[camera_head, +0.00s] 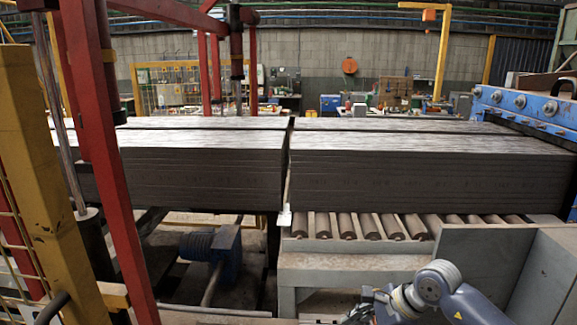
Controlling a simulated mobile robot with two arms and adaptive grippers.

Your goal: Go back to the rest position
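No separate task object stands out in the head view. My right arm enters at the bottom right, with a blue-grey rounded joint. The part at its end, around my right gripper (372,308), is small and cut by the bottom edge. Its fingers cannot be made out, so I cannot tell whether it is open or shut. My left gripper is not clearly seen in this view.
Two big stacks of grey sheets (205,180) (430,180) lie ahead. Rollers (370,226) run under the right one. A red frame (103,150) and yellow post (45,180) stand close at left. A grey metal box (485,262) is near my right arm. A blue machine (525,112) stands right.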

